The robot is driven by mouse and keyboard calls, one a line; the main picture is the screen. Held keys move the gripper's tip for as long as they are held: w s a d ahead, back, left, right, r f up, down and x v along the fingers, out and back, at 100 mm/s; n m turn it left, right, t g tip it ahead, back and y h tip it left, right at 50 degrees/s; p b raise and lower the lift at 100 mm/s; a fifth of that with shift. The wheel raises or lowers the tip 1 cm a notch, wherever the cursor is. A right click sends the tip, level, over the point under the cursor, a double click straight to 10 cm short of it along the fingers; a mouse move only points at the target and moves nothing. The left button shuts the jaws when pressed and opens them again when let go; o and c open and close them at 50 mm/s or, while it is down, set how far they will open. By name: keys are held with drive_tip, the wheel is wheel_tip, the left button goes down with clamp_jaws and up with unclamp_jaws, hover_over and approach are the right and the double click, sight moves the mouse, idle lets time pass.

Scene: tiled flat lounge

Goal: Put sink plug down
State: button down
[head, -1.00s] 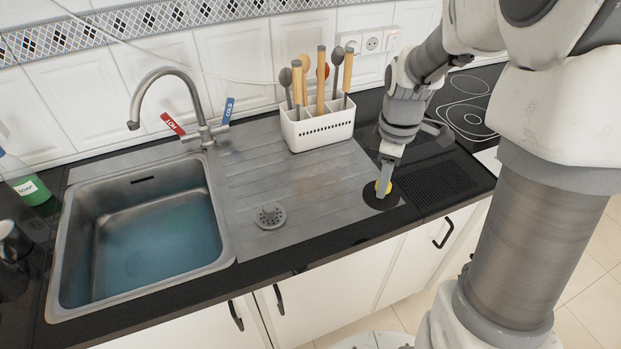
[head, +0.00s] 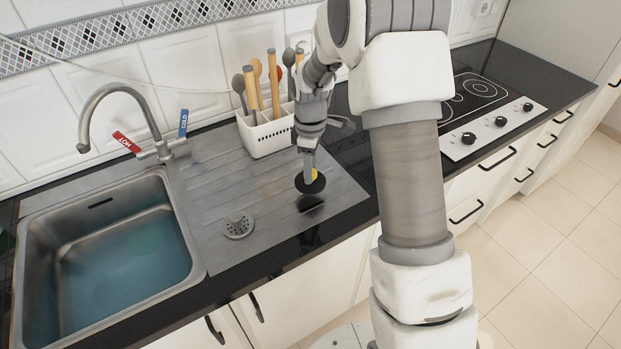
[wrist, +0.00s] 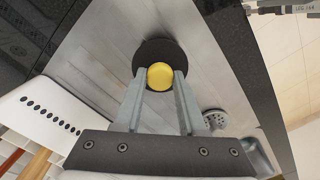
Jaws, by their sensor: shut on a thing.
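The sink plug (head: 318,186) is a black disc with a yellow knob. My gripper (head: 309,178) is shut on the yellow knob and holds the plug over the right part of the steel drainboard (head: 215,175). A dark shadow or reflection lies on the steel below the disc, with a gap between, so the plug looks slightly raised. In the wrist view, the two fingers (wrist: 160,84) clasp the knob (wrist: 160,76), and the black disc (wrist: 160,48) shows beyond it.
The sink (head: 105,250) holds bluish water, with a tap (head: 115,92) behind it. A grey strainer (head: 238,225) sits on the drainboard left of the plug. A white utensil holder (head: 264,136) stands behind. A hob (head: 480,110) is to the right. The drainboard's front right is clear.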

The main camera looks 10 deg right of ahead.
drive_tip(key=shift+f, duration=1.9)
drive_tip(key=shift+f, duration=0.1)
drive_tip(key=shift+f, duration=0.15)
drive_tip(key=shift+c, duration=2.4)
unclamp_jaws()
drive_tip(key=shift+r, duration=0.2)
